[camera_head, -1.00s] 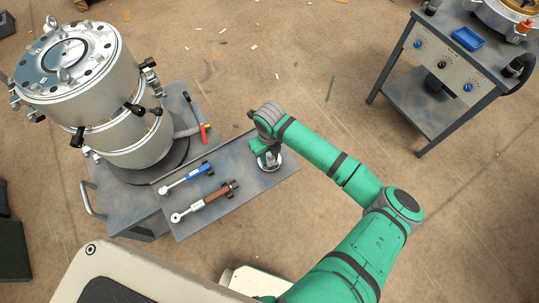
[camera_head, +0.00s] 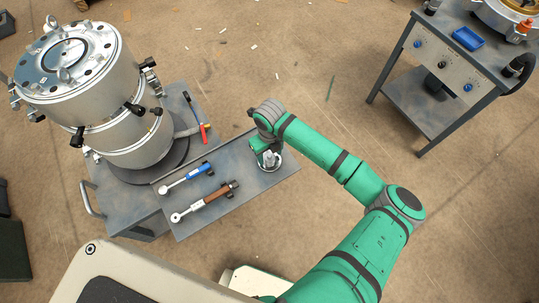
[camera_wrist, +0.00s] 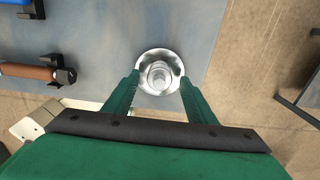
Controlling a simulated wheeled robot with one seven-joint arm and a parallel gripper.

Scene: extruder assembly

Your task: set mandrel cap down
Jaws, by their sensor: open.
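The mandrel cap (camera_head: 271,163) is a round silver piece with a raised knob in its middle. It stands upright on the right end of the grey cart top (camera_head: 240,189). In the wrist view the cap (camera_wrist: 160,66) shows from above, with its flange seen as a full ring. My gripper (camera_wrist: 160,80) is open, with one green finger on each side of the cap. Small gaps seem to show between fingertips and flange. In the head view my gripper (camera_head: 259,147) is beside the cap at its upper left and partly hidden by my wrist.
A large silver extruder cylinder (camera_head: 125,105) stands on the left of the cart. A blue-handled tool (camera_head: 199,170) and a brown-handled tool (camera_head: 215,196) lie left of the cap. A second table (camera_head: 445,65) stands at upper right.

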